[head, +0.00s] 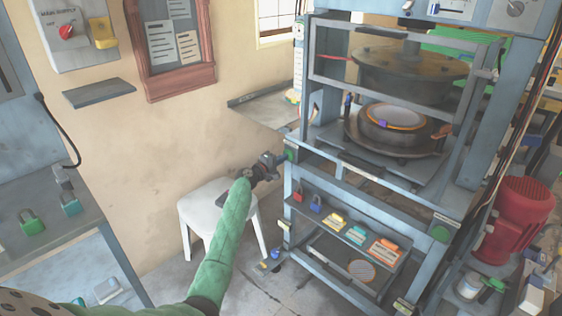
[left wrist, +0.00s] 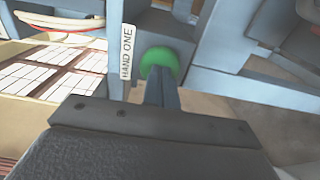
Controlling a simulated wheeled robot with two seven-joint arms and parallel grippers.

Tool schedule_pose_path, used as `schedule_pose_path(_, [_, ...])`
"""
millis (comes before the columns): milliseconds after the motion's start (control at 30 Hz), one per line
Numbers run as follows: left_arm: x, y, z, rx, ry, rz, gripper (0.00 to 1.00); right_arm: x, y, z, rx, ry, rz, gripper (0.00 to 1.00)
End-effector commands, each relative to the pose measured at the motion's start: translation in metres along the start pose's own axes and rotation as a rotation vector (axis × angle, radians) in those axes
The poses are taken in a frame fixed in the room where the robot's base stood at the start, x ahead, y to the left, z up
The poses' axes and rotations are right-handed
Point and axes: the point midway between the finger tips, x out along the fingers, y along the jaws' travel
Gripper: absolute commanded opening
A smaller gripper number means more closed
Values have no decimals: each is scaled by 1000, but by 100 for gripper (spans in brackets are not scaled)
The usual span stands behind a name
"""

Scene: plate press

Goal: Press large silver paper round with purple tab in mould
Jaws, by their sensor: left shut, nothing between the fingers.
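The pale paper round (head: 397,116) lies in the lower mould (head: 400,136) of the press, with a small purple tab (head: 382,124) at its near edge. The upper die (head: 410,72) hangs above it with a gap between. My left gripper (head: 279,158) is shut and empty, at the green button (head: 291,151) on the press's left front post. In the left wrist view the shut fingertips (left wrist: 160,82) overlap the lower part of this green button (left wrist: 160,61), beside a label reading HAND ONE (left wrist: 127,52). I cannot tell whether it is pressed in. My right gripper is not in view.
A second green button (head: 440,231) is on the press's right front. A guard frame (head: 385,86) crosses the press opening. A white stool (head: 205,207) stands left, a red motor (head: 524,212) right.

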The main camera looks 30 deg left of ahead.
Motion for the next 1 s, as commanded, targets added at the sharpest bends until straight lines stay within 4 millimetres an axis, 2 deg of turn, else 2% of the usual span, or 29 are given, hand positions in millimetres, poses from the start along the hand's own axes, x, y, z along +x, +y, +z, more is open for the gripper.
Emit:
schedule_pose_path(767, [-2,0,0,-1,0,0,0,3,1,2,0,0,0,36])
schedule_pose_path(933, [-2,0,0,-1,0,0,0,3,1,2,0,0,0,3])
schedule_pose_path(1000, [-2,0,0,-1,0,0,0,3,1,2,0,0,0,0])
